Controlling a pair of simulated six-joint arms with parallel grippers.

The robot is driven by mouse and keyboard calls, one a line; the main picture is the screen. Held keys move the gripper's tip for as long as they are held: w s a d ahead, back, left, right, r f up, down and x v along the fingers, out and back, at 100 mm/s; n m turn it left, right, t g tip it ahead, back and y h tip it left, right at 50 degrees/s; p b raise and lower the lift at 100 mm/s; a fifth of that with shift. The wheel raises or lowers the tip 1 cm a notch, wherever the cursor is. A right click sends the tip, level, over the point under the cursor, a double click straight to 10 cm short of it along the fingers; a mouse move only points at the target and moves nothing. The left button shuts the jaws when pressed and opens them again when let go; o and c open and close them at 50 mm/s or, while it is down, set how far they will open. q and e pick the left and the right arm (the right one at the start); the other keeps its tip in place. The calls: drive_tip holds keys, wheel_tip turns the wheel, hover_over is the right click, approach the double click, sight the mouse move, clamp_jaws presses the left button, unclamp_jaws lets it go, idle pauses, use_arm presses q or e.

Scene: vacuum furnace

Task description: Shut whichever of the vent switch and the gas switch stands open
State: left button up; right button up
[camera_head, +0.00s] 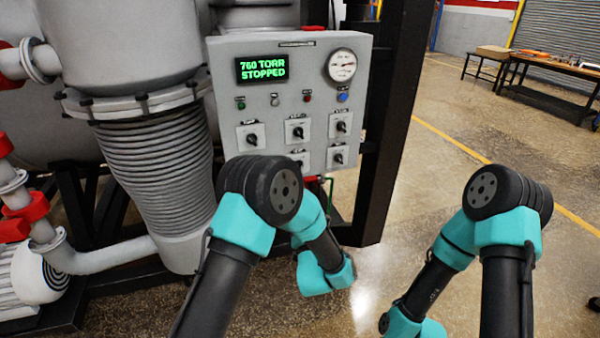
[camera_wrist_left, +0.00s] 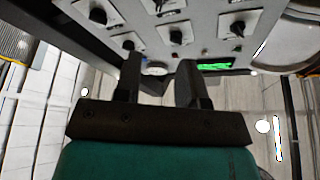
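The grey control panel (camera_head: 225,75) carries several black rotary switches on white plates: upper left (camera_head: 251,138), upper middle (camera_head: 298,132), upper right (camera_head: 341,126), lower middle (camera_head: 298,157) and lower right (camera_head: 339,156). The labels are too small to read, so I cannot tell which are vent and gas, nor which stands open. My left arm partly covers the lower-middle switch in the head view. In the left wrist view, my left gripper (camera_wrist_left: 159,78) has its fingers apart with nothing between them, pointing toward the panel, which appears upside down. My right gripper is out of view.
The panel display (camera_head: 262,68) reads 760 TORR STOPPED. A round gauge (camera_head: 341,66) sits beside it, with small buttons below. The furnace vessel with bellows (camera_head: 155,150) stands left; a dark post (camera_head: 392,120) stands right. Floor between post and workbench (camera_head: 555,68) is clear.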

use_arm(q)
drive_tip(key=x, duration=1.7)
drive_tip(key=shift+w, duration=0.25)
drive_tip(key=shift+a, duration=0.1)
drive_tip(key=shift+c, duration=0.5)
clamp_jaws()
